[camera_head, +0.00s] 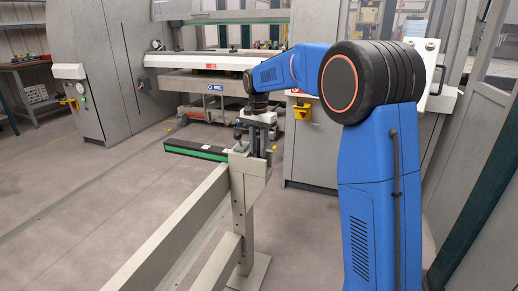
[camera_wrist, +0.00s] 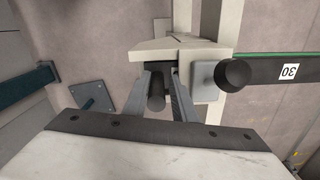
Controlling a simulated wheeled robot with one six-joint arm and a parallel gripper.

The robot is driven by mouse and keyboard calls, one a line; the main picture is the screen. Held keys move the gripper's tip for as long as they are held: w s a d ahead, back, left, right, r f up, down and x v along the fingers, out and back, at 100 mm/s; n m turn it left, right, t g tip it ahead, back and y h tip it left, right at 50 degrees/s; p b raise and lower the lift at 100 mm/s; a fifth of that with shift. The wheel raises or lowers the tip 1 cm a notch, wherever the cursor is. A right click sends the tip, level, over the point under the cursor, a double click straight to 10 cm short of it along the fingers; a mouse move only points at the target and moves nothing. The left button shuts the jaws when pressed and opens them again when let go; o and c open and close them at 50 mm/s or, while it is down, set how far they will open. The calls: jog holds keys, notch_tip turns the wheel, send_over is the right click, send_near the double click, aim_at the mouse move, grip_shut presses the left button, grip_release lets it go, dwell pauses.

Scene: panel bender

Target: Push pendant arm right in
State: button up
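My gripper (camera_head: 258,128) is at the top of a beige post in the head view, fingers pointing down. In the wrist view the two fingers (camera_wrist: 160,85) stand apart, with a dark upright cylinder (camera_wrist: 156,95) between them; I cannot tell whether either finger touches it. The post carries a beige arm (camera_head: 185,234) that runs toward the lower left; I cannot tell for sure that it is the pendant arm. A black bar with a green edge (camera_head: 193,149) reaches left from the post top. In the wrist view this bar (camera_wrist: 270,69) bears a "30" label. A dark round knob (camera_wrist: 234,74) sits at its end.
The panel bender (camera_head: 205,80) stands behind, with a grey cabinet (camera_head: 130,60) at left. A yellow holder (camera_head: 301,111) hangs on the front at right. Open floor (camera_head: 70,225) lies to the left. A metal floor plate (camera_wrist: 93,97) shows below.

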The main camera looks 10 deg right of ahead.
jog(key=s+d, duration=0.8)
jog(key=d, duration=0.4)
jog(key=s+d, duration=0.8)
jog(key=d, duration=0.3)
notch_tip(320, 180, up, 9)
jog(key=shift+d, duration=0.3)
jog(key=shift+r, duration=0.1)
dwell(0.3)
